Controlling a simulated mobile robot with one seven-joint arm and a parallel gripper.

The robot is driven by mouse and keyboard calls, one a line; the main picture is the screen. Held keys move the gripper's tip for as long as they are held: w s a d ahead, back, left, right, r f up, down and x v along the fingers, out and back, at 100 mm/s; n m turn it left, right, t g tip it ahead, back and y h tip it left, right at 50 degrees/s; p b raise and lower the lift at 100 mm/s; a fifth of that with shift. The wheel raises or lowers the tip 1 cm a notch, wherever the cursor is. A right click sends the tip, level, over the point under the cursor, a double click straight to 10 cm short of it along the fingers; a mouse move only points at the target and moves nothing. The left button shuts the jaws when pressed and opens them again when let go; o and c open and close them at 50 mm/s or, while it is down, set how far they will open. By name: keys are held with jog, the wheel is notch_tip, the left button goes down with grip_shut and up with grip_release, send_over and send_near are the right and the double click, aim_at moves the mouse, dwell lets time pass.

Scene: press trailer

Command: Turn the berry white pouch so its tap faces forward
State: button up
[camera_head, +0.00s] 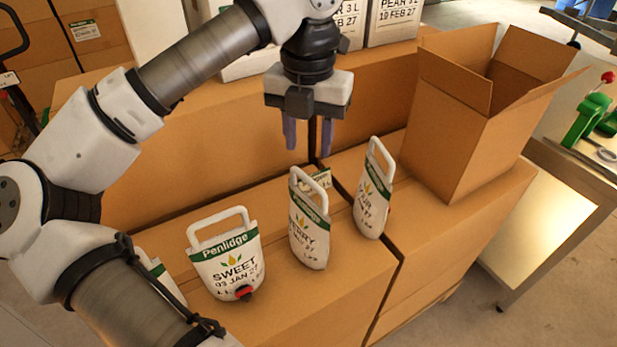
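The berry pouch (308,238) is white with a green band, a loop handle on top and a label that reads partly as "ERRY". It stands upright on a cardboard box (335,285), its printed face turned obliquely to the right. Its tap does not show. My gripper (308,138) hangs above and behind the pouch, fingers pointing down, apart, with nothing between them. It does not touch the pouch.
A "SWEET" pouch (226,262) stands to the left, its red and black tap facing the camera. Another pouch (371,205) stands to the right, turned obliquely. An open carton (460,130) is at the right. My arm partly covers another pouch (150,262) at far left.

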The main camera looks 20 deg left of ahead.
aim_at(308, 178)
jog(key=n, duration=0.5)
jog(key=shift+p, duration=0.4)
jog(key=n+p, duration=0.1)
jog(key=n, duration=0.4)
jog(key=shift+r+n, duration=0.1)
jog(key=shift+n, duration=0.6)
notch_tip(308, 178, down, 9)
jog(key=b, duration=0.5)
jog(key=shift+f+b, duration=0.65)
jog(key=shift+b, duration=0.15)
grip_shut()
jog(key=shift+r, duration=0.2)
